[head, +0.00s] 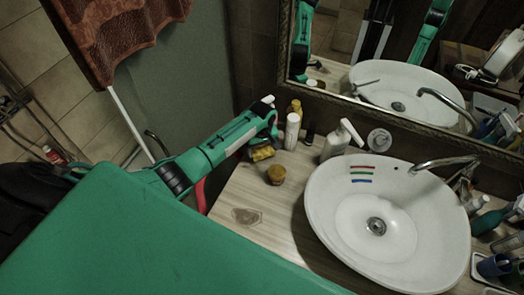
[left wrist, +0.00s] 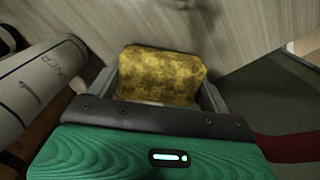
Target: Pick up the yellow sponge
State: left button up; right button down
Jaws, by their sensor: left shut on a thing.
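The yellow sponge (head: 263,153) is a dirty yellow block with dark stains, at the left end of the wooden counter in the head view. In the left wrist view the sponge (left wrist: 160,75) sits between the two grey fingers of my left gripper (left wrist: 160,90). The left gripper (head: 262,148) is shut on it. Whether the sponge still touches the counter cannot be told. My right gripper is not in view.
A white bottle (head: 292,131) and a yellow bottle (head: 296,107) stand close behind the gripper. A round brown-yellow item (head: 276,174) is just in front. A pump bottle (head: 337,141) and the white basin (head: 325,200) are to the right.

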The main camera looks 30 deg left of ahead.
aim_at(262, 148)
pick_arm(q)
notch_tip(262, 148, up, 19)
jog(key=b, duration=0.4)
jog(key=o, duration=0.4)
jog(key=c, duration=0.3)
jog(key=shift+f, duration=0.15)
jog(key=shift+c, duration=0.2)
